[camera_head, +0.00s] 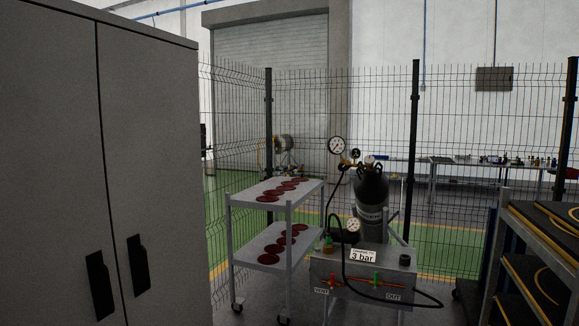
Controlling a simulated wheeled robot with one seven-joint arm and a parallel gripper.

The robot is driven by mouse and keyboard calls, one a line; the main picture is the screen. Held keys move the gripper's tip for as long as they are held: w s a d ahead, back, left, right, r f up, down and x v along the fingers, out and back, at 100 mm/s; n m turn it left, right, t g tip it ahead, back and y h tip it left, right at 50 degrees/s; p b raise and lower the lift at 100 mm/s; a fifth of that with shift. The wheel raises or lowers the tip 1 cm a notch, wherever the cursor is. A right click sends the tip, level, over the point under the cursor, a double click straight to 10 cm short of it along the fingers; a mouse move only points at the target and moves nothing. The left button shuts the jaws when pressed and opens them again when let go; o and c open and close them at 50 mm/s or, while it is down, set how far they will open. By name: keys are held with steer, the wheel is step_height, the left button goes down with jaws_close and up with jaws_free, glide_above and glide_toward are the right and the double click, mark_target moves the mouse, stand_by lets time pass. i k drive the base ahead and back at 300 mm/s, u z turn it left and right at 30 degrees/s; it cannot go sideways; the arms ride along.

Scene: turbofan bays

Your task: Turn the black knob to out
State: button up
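A grey box (345,278) stands low at the centre right, in front of a dark gas cylinder (371,190). A small black knob-like part (405,260) sits at the right end of its top; I cannot tell which way it is turned. The front has a label reading OUT (393,296) at the right and another label (321,290), seemingly VENT, at the left. Small red and green handles (375,280) are on the front. A sign (363,256) reads 3 bar. A black hose crosses the box front. My gripper is not in view.
A two-shelf trolley (262,228) with dark red discs stands left of the box. A tall grey cabinet (70,170) fills the left. A shelf rack (545,235) stands at the right. A wire fence (470,150) runs behind.

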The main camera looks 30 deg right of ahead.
mark_target(342, 166)
steer(key=z, duration=0.1)
steer(key=i, duration=1.75)
steer(key=z, duration=1.1)
steer(key=i, duration=0.8)
steer(key=z, duration=0.95)
